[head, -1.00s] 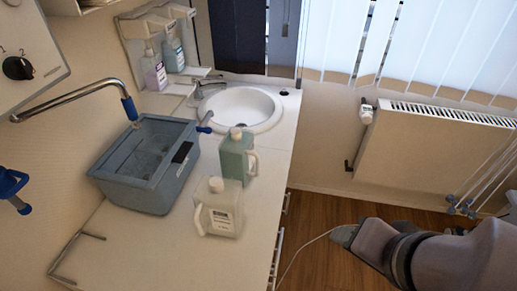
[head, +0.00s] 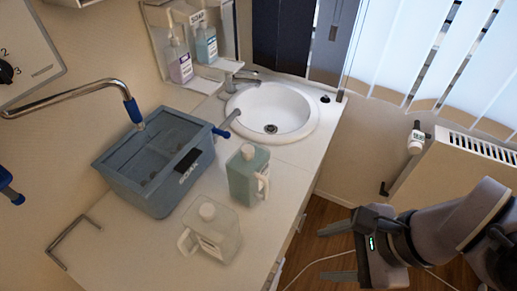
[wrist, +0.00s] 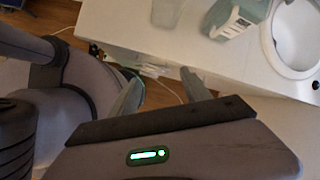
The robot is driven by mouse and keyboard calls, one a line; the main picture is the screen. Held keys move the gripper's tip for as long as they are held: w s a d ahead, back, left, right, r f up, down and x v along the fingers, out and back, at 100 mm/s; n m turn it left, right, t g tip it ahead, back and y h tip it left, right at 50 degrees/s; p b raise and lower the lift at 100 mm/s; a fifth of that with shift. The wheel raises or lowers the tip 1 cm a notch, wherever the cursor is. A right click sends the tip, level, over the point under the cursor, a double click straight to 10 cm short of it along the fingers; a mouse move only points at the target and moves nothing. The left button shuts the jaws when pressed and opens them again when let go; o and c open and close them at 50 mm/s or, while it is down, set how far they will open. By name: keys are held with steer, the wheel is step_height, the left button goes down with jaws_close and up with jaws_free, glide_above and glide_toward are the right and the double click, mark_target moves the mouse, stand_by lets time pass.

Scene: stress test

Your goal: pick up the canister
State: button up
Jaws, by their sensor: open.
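Two canisters stand upright on the white counter; the task does not say which one is meant. The green canister (head: 247,177) has a white cap and a side handle. The pale, see-through canister (head: 216,238) stands in front of it, to its left. In the wrist view the green canister (wrist: 238,16) and part of the pale one (wrist: 165,13) show at the top edge. My gripper (head: 336,252) is open and empty, right of the counter and apart from both canisters. Its fingers also show in the wrist view (wrist: 161,93).
A grey-blue tub (head: 150,165) stands left of the canisters. A round white sink (head: 290,107) with a tap lies behind them. Soap bottles (head: 180,64) hang on the wall. A radiator (head: 455,185) is at the right. A thin cable (head: 320,259) runs near my gripper.

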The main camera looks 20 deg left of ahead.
mark_target(252, 153)
steer(key=w+a+r+m+g+y+p, duration=0.15)
steer(key=a+m+y, duration=0.3)
steer(key=m, duration=0.45)
steer(key=w+a+r+m+g+y+p, duration=0.15)
steer(key=a+m+y, duration=0.3)
steer(key=m, duration=0.55)
steer(key=w+a+f+m+t+y+p, duration=0.15)
steer(key=w+f+m+t, duration=0.35)
steer(key=m, duration=0.8)
steer(key=w+d+f+m+t+y+p, duration=0.15)
steer(key=w+f+m+t, duration=0.35)
steer(key=m, duration=0.8)
steer(key=shift+g+h, duration=0.3)
steer(key=shift+h, duration=0.1)
steer(key=x, duration=0.6)
steer(key=r+b+x, duration=0.1)
steer(key=x, duration=0.5)
steer(key=b+x, duration=0.1)
steer(key=x, duration=0.5)
steer(key=shift+w+r, duration=0.35)
steer(key=shift+r, duration=0.05)
jaws_close()
